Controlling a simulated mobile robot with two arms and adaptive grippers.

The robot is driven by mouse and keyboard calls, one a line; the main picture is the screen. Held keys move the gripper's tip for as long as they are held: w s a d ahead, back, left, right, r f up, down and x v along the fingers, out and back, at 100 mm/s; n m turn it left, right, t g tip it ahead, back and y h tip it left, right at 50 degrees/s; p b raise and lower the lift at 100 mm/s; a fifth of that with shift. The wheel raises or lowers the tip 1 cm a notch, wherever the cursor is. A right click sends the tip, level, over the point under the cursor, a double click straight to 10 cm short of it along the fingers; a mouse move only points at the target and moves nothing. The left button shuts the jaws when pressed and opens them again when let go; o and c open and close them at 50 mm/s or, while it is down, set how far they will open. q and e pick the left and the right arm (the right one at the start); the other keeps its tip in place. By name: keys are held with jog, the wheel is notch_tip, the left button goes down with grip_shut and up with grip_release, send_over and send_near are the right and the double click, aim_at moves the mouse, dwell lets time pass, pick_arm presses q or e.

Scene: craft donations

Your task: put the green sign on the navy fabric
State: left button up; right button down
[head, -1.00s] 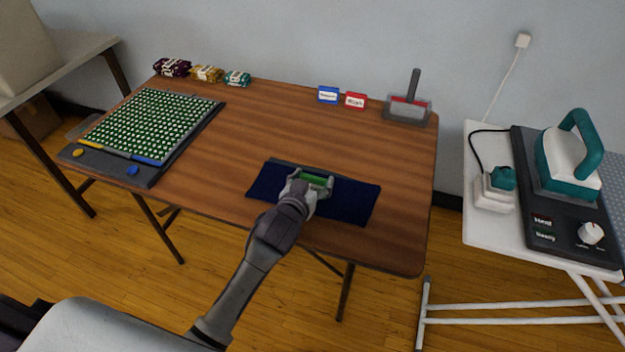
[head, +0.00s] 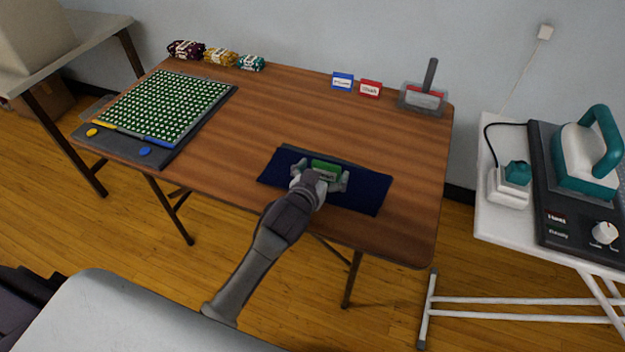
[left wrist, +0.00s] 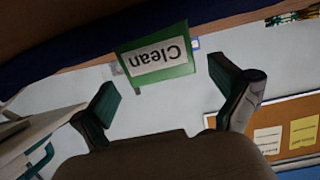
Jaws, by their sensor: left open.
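The green sign (head: 327,168), with a white label reading "Clean", stands upright on the navy fabric (head: 368,190) at the front of the wooden table. In the left wrist view the sign (left wrist: 155,55) appears upside down, its base edge against the dark blue cloth (left wrist: 70,58). My left gripper (head: 321,174) is open just in front of the sign. In the left wrist view my left gripper's fingers (left wrist: 168,95) are spread wide on both sides, clear of the sign. My right gripper is not in view.
Bundles (head: 220,57) line the back. An iron (head: 587,155) is at right. The table's middle is clear.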

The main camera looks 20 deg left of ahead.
pick_arm(q)
jog(key=v, duration=1.1)
jog(key=shift+r, duration=0.3)
